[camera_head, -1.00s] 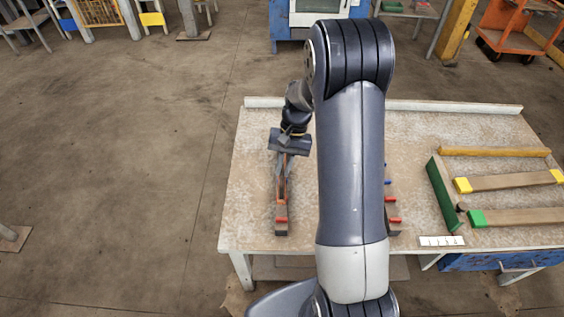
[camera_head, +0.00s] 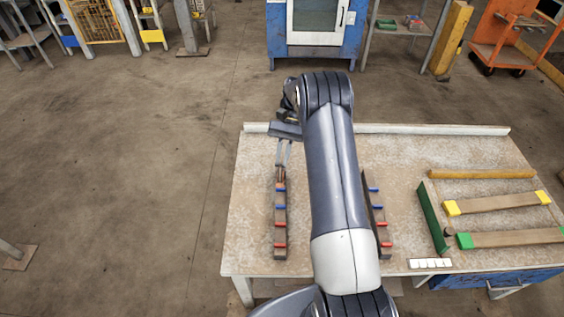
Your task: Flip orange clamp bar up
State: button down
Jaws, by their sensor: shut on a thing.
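A long narrow rack (camera_head: 280,228) with red and blue pegs lies on the left of the table. My gripper (camera_head: 283,164) is over its far end, its fingers pointing down toward the near side. The fingers are shut on a small orange-brown piece (camera_head: 281,175), seemingly the orange clamp bar. It is too small to tell its angle or whether it still touches the rack. A second rack (camera_head: 378,215) with blue and red pegs lies to the right, partly hidden by my arm.
The table (camera_head: 410,190) has a raised white back edge. On its right are a green bar (camera_head: 433,217), a yellow bar (camera_head: 482,174), and two wooden boards (camera_head: 497,204) (camera_head: 510,238) with coloured ends. A white strip (camera_head: 430,263) lies near the front edge. Table space left of the rack is clear.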

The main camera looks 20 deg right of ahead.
jog(key=shift+w+d+r+g, duration=0.2)
jog(key=shift+w+r+g, duration=0.1)
jog(key=shift+w, duration=0.2)
jog(key=c, duration=1.5)
grip_release()
jog(key=shift+r, duration=0.55)
notch_tip(320, 180, up, 9)
jog(key=p, duration=0.7)
jog(key=shift+f, duration=0.15)
